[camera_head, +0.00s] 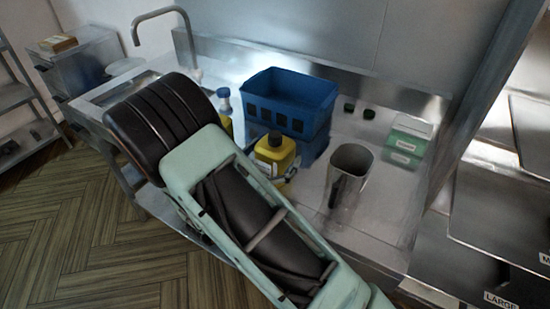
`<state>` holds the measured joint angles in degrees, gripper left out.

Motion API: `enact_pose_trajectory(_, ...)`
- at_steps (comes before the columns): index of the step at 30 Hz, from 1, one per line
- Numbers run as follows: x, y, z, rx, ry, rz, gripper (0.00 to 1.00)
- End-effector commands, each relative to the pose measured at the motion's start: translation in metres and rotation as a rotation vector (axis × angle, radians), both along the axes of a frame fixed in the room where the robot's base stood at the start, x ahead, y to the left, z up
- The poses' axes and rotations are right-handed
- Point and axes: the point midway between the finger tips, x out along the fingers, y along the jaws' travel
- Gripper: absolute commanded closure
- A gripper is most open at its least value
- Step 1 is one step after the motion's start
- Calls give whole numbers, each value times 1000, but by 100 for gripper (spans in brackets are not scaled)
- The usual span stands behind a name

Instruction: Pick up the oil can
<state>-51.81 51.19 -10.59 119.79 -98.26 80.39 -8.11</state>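A yellow can with a dark cap (275,153), which looks like the oil can, stands on the steel counter in front of a blue crate. Its lower part is partly hidden by my arm. My arm crosses the picture from the lower right to the upper left, in front of the counter. My gripper cannot be made out; the arm may be hiding it. I see nothing clearly holding the can.
The blue crate (290,92) is right behind the can. A steel jug (347,176) stands to its right, and a yellow bottle with a blue cap (224,104) to its left. A green-and-white box (409,133) and two small dark caps sit farther right. A tap (190,50) rises at the back left.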

Motion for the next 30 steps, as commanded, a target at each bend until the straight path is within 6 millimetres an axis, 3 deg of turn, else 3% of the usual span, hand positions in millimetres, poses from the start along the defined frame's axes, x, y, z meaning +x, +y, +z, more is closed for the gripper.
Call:
enact_pose_trajectory(2,0,0,0,0,0,0,19)
enact_pose_trajectory(15,0,0,0,0,0,0,68)
enact_pose_trajectory(30,0,1,13,1,-4,0,69)
